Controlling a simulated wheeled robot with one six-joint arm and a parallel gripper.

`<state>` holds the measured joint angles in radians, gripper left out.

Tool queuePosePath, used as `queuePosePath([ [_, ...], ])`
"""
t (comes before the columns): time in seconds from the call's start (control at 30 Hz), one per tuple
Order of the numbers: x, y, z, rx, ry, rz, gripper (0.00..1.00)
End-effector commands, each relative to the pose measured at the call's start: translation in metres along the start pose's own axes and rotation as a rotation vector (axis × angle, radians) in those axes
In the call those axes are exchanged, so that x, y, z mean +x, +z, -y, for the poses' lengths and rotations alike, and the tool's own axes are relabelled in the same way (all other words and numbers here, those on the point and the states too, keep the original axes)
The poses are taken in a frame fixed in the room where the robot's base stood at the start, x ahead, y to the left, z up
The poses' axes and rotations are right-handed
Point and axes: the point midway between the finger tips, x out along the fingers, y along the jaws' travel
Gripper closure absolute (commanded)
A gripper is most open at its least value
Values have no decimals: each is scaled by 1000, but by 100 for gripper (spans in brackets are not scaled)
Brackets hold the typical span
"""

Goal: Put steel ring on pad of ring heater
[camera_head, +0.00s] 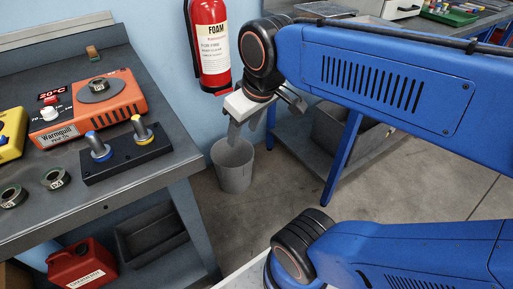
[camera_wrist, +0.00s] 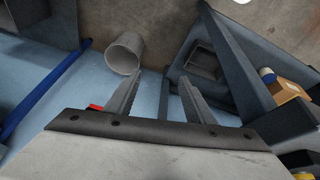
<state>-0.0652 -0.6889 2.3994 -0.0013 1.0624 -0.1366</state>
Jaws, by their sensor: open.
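The ring heater (camera_head: 90,112) is an orange box with a red 20°C display and a white knob, on the bench at left in the head view. Two similar labelled metal rings, one right (camera_head: 55,179) and one left (camera_head: 12,196), lie on the bench in front; which is steel I cannot tell. My gripper (camera_head: 264,124) is open and empty, off the bench's right side. Its spread fingers show in the wrist view (camera_wrist: 159,84).
A black block (camera_head: 128,154) with blue and yellow ringed posts stands before the heater. A yellow device (camera_head: 10,132) is at the left edge. A fire extinguisher (camera_head: 210,42) hangs behind my gripper. A grey bin (camera_head: 233,168) stands on the floor. The bench front right is clear.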

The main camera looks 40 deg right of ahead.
Motion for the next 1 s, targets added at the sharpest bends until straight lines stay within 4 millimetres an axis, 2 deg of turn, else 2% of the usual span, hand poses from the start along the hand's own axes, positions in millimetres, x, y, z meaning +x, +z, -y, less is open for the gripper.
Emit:
queuePosePath([
  [0.03,10,16,-3,54,9,-11,51],
  [0.1,22,31,-5,115,17,-24,51],
  [0.27,35,47,-7,188,27,-43,51],
  [1.0,36,48,-7,194,27,-44,51],
])
